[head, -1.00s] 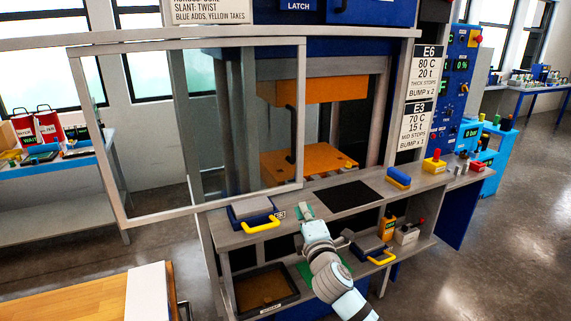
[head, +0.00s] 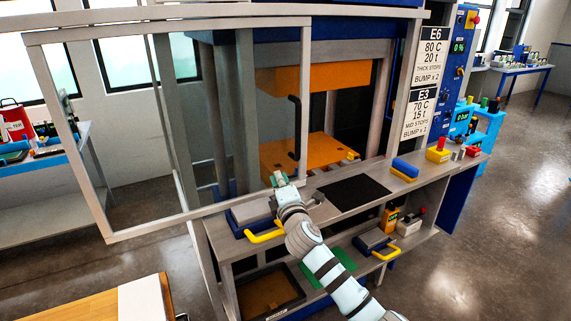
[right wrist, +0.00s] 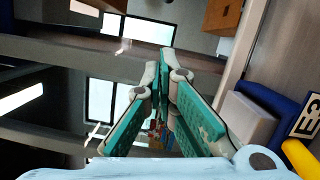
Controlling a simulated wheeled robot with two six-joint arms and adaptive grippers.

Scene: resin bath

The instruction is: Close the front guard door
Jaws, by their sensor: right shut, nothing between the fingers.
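The front guard door is a grey-framed clear panel (head: 160,224) in the head view. My right gripper (head: 279,180) is shut and empty at the door's lower right corner, below the handle. I cannot tell whether it touches the frame. In the right wrist view its green-padded fingers (right wrist: 165,70) converge at the tips. My left gripper is not in view.
The press has an orange lower platen (head: 315,152). On the bench ledge below lie a grey block with a yellow handle (head: 265,237), a black mat (head: 352,191) and a blue block (head: 405,167). A wooden table (head: 90,305) stands at the front left.

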